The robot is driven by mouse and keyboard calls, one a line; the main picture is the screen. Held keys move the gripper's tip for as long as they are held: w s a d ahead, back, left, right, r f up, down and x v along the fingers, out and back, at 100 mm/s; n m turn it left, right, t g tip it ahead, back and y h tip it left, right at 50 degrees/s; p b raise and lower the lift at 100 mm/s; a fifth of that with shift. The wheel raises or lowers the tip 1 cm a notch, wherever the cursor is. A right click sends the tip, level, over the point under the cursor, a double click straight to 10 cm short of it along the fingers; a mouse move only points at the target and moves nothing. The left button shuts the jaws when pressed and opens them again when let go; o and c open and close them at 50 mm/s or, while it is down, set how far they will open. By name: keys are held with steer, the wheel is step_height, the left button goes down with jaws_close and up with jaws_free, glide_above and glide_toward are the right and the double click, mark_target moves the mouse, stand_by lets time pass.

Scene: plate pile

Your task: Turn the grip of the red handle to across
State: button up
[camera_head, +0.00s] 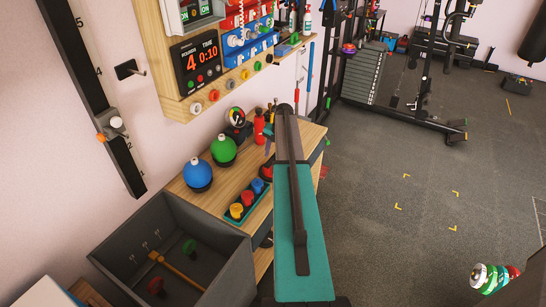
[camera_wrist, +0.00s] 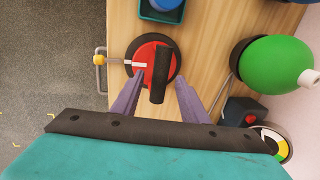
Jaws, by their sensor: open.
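The red handle is a red disc (camera_wrist: 139,74) on a dark round base, with a thick black grip (camera_wrist: 159,75) across it. In the wrist view the grip runs up and down the picture, and a white mark on the disc points left. My gripper (camera_wrist: 159,79) is open, with one purple finger on each side of the grip's near part; I cannot tell whether either touches it. In the head view only a sliver of the red handle (camera_head: 266,172) shows beside my arm, which hides most of it.
The handle sits on a wooden bench (camera_head: 185,190). Close by are a green ball (camera_wrist: 272,65), a round gauge (camera_wrist: 270,143), a yellow knob on a metal bracket (camera_wrist: 99,60) and a teal tray of coloured knobs (camera_head: 235,219).

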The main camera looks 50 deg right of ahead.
steer(key=shift+w+f, duration=0.2)
steer(key=shift+f, duration=0.65)
jaws_close()
